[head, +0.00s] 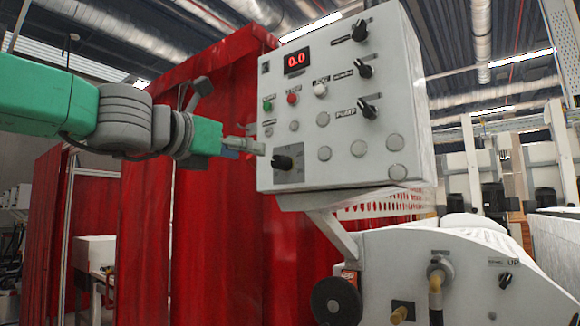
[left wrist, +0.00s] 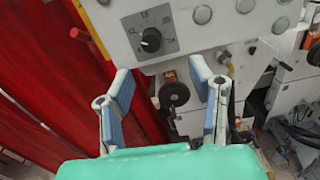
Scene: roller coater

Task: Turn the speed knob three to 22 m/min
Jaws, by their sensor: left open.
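The control panel (head: 340,110) is a light grey box with a red display (head: 297,60) that reads 0.0. The speed knob (head: 283,162) is black and sits on a grey dial plate at the panel's lower left. My left gripper (head: 243,146) is beside the panel's left edge, left of the knob. In the left wrist view the left gripper (left wrist: 162,85) is open and empty, its blue-padded fingers below the knob and apart from it. My right gripper is out of view.
Three more black knobs, among them the PUMP knob (head: 369,108), line the panel's right side. Green (head: 267,105), red (head: 292,98) and white (head: 320,90) buttons sit mid-panel. A red curtain (head: 210,230) hangs behind my arm. The machine body (head: 460,265) lies below the panel.

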